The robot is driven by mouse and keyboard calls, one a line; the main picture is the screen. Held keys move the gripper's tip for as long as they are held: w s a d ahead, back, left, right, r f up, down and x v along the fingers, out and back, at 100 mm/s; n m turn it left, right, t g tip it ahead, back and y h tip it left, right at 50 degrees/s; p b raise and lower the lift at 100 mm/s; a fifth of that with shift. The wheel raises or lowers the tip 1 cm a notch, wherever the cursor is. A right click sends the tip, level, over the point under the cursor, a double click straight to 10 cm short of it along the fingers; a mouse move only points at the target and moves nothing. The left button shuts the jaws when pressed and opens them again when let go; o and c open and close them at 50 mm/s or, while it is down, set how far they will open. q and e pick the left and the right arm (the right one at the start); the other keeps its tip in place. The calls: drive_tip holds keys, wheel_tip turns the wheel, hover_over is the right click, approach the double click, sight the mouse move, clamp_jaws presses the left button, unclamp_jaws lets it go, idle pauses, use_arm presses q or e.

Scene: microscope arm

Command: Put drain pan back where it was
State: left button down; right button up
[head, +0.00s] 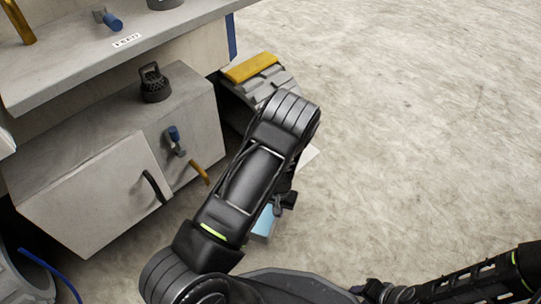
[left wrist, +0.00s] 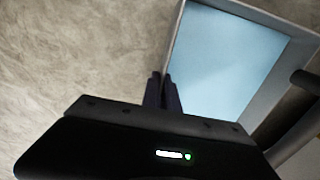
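The drain pan (left wrist: 228,62) is a grey, straight-walled tray with a light blue inside, large at the right of the left wrist view. In the head view only a small part of the pan (head: 265,221) shows beside my left arm. My left gripper (left wrist: 163,80) has its two fingers close together, one on each side of the pan's near left wall, with the rim between them. In the head view my left gripper (head: 284,201) is mostly hidden by my arm. My right gripper (head: 372,291) is at the bottom edge, away from the pan; its fingers are unclear.
A grey cabinet (head: 95,190) with a black handle stands at left, with a black part (head: 154,83) on top. A tap with an orange handle (head: 201,173) is on its side. A grey ribbed object (head: 258,83) lies beyond my arm. The floor at right is clear.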

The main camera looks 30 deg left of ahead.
use_arm(q)
drive_tip(key=w+d+r, duration=0.2)
drive_tip(key=w+r, duration=0.3)
drive_tip(key=r, duration=0.7)
drive_tip(key=w+d+r+m, duration=0.1)
drive_tip(key=w+r, duration=0.4)
drive_tip(key=r, duration=0.8)
drive_tip(key=w+d+r+m, duration=0.1)
drive_tip(key=w+d+r, duration=0.2)
drive_tip(key=r, duration=0.9)
drive_tip(key=shift+w+r, duration=0.4)
drive_tip(key=shift+w, duration=0.6)
